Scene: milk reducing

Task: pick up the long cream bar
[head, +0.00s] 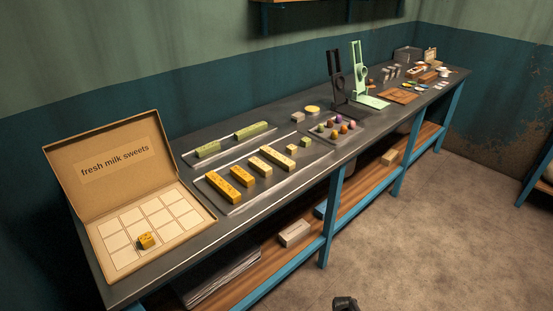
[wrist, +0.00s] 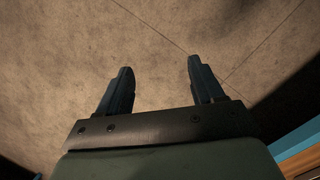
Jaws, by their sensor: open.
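The long cream bar (head: 277,158) lies on the dark tray (head: 230,208) near the middle of the bench in the head view. A shorter cream bar (head: 260,167) lies to its left, with two orange-yellow bars (head: 242,176) (head: 222,187) further left. My gripper (head: 345,303) shows only as a small dark part at the bottom edge of the head view, over the floor and well away from the bar. In the wrist view my gripper (wrist: 159,62) is open and empty, with bare floor beyond its fingers. No bar shows in the wrist view.
An open cardboard box (head: 185,240) labelled "fresh milk sweets" holds one yellow piece (head: 147,240) in its grid. Green bars (head: 251,130) lie behind the cream bar. A tray of coloured balls (head: 331,128) and upright black and green stands (head: 358,75) are to the right.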

